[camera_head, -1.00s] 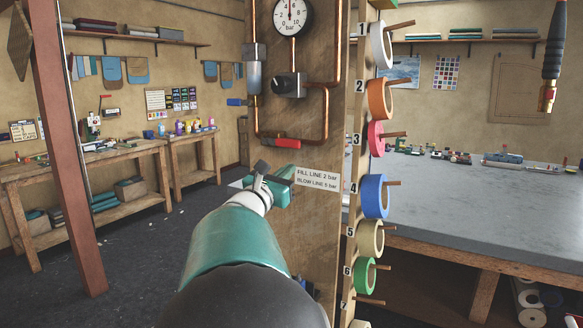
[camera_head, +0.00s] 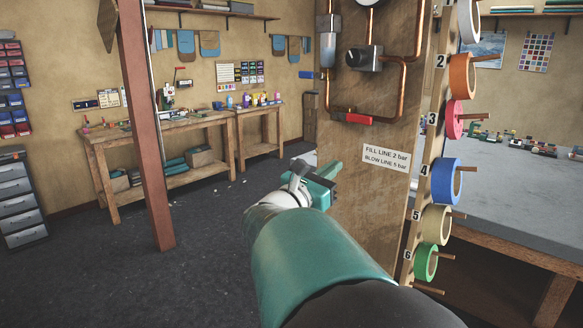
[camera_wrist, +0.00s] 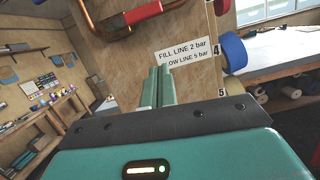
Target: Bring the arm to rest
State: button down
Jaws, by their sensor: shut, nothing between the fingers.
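My gripper (camera_head: 326,177) is at the end of my teal arm, in front of the wooden post panel (camera_head: 375,215), to the left of the label reading "FILL LINE 2 bar, BLOW LINE 5 bar" (camera_head: 386,158). In the wrist view, the two teal fingers (camera_wrist: 157,86) are shut together and empty. They point toward the panel, and their tips overlap the lower left of the label (camera_wrist: 184,52). I cannot tell how far the tips are from the panel.
Tape rolls on numbered pegs, including a blue one (camera_head: 446,182), line the panel's right side. A red-handled valve (camera_head: 357,118) sits on the copper pipe above. A grey table (camera_head: 510,185) stands right, a wooden workbench (camera_head: 150,150) and red post (camera_head: 146,150) left. Floor between is open.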

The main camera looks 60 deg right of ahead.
jog(key=shift+w, duration=0.1)
jog(key=w+a+f+m+t+y, duration=0.25)
jog(key=a+f+m+y, duration=0.25)
jog(key=a+f, duration=0.4)
jog(key=w+a+f+m+t+y, duration=0.1)
jog(key=a+f+m+t+y, duration=0.35)
jog(key=a, duration=0.75)
jog(key=a+f+m+y, duration=0.1)
jog(key=a+f+y, duration=0.1)
jog(key=a, duration=0.6)
jog(key=a+f+m+t+y, duration=0.1)
jog(key=a+f+m+y, duration=0.1)
jog(key=a+y, duration=0.3)
jog(key=a+f+m+t+y, duration=0.1)
jog(key=a+y, duration=0.3)
jog(key=a, duration=0.7)
jog(key=shift+w+a+f+m, duration=0.3)
jog(key=shift+w+f+m, duration=0.15)
jog(key=shift+f+m, duration=0.3)
jog(key=shift+d, duration=0.25)
